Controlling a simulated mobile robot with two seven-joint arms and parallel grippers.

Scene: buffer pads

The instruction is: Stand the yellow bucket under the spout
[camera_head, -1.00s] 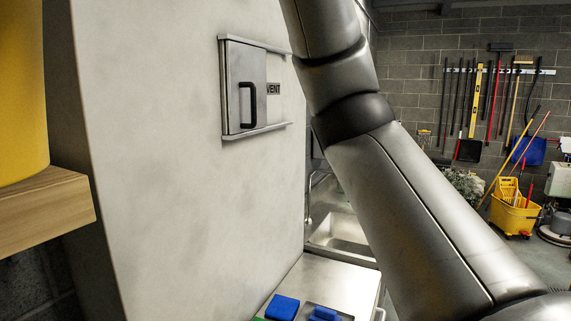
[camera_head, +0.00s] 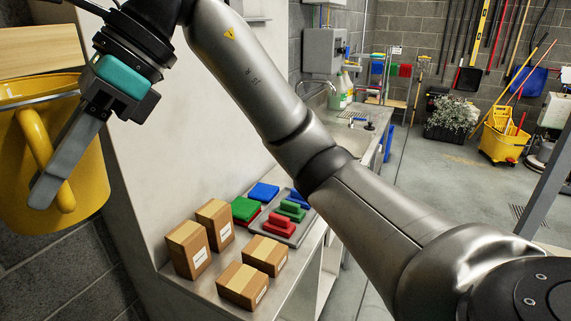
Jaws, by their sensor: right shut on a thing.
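The yellow bucket (camera_head: 90,185) hangs at the left edge of the head view, partly cut off, with a thick yellow handle on its side. My right gripper (camera_head: 48,183) reaches in from the upper middle and is shut on that handle; one finger hides part of it. The bucket looks roughly upright, just below a wooden shelf (camera_head: 35,50). A curved tap (camera_head: 318,88) stands at the sink in the back; I cannot tell whether it is the spout. My left gripper is not in view.
A metal counter (camera_head: 190,287) below holds several cardboard boxes (camera_head: 242,285) and a tray (camera_head: 293,238) with coloured pads and brushes. A pale panel (camera_head: 150,160) stands behind the bucket. A yellow mop bucket (camera_head: 503,143) is on the open floor at the far right.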

